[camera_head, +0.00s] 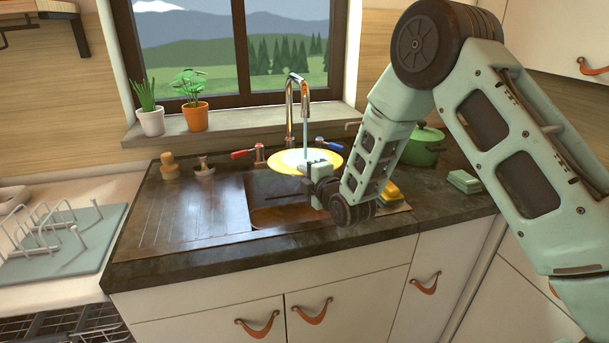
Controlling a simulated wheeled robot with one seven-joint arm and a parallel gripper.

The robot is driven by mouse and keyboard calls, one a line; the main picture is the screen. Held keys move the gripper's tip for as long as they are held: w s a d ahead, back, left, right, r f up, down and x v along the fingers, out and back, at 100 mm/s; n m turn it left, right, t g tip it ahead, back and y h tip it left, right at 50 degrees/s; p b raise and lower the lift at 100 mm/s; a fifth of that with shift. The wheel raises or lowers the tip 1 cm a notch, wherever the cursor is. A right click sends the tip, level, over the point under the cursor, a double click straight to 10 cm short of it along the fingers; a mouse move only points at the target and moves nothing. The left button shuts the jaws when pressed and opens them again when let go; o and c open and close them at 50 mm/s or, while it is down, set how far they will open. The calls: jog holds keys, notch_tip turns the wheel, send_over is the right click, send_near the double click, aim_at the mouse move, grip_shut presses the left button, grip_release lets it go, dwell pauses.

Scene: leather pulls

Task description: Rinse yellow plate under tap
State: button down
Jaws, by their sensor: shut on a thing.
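The yellow plate (284,162) is in the head view, above the sink basin (268,213) and below the tap (290,100). It has a pale centre and a yellow rim. A pale blue stream (305,135) runs down from the spout onto or close to the plate. The fingertips are small in this view and partly hidden by my wrist. A red handle (242,154) and a blue handle (329,145) flank the tap.
A green pot (422,148), a yellow sponge-like block (389,192) and a green box (465,181) stand right of the sink. A dish rack (50,232) is at far left. Potted plants (194,115) line the sill.

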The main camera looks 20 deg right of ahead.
jog(key=shift+d, duration=0.1)
jog(key=shift+d+b, duration=0.35)
jog(key=shift+b, duration=0.05)
jog(key=s+b, duration=0.2)
jog(key=s, duration=0.5)
jog(key=shift+s+a, duration=0.3)
jog(key=shift+a, duration=0.1)
